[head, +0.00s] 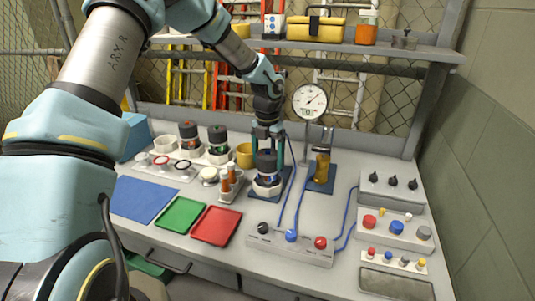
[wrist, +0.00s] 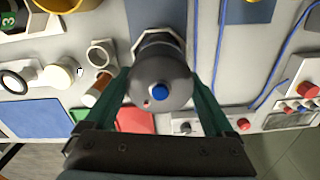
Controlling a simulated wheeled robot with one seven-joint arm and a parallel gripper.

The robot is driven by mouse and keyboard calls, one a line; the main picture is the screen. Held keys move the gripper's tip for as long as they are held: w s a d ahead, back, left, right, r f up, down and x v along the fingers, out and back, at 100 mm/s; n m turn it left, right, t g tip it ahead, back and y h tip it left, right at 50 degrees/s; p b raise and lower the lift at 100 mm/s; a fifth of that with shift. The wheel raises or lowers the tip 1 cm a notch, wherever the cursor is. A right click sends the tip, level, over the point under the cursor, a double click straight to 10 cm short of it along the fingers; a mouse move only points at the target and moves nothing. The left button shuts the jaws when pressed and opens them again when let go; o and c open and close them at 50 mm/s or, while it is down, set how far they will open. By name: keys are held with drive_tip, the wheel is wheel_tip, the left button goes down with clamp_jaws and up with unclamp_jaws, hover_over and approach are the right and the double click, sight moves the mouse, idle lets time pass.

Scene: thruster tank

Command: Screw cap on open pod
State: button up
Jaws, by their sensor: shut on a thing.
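A dark grey pod (head: 266,160) stands upright in a white holder (head: 267,187) on a blue mat. My gripper (head: 269,145) comes down from above, with its teal fingers on either side of the pod, shut on it. The wrist view shows the pod's rounded grey top (wrist: 160,72) with a blue button between the fingers, over the white holder (wrist: 160,36). Two similar dark pods (head: 188,133) (head: 218,138) stand in white holders at the back left. A round pale cap (head: 208,173) and ring-shaped parts (head: 161,160) lie left of the gripper. The held pod's inside is hidden.
Red (head: 215,226) and green (head: 181,214) trays and a knob panel (head: 290,243) lie in front.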

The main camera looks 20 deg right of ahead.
drive_tip(key=shift+m+p, duration=0.55)
drive_tip(key=shift+m, duration=0.35)
drive_tip(key=o, duration=1)
drive_tip(key=shift+c, duration=0.2)
drive_tip(key=shift+r, duration=0.1)
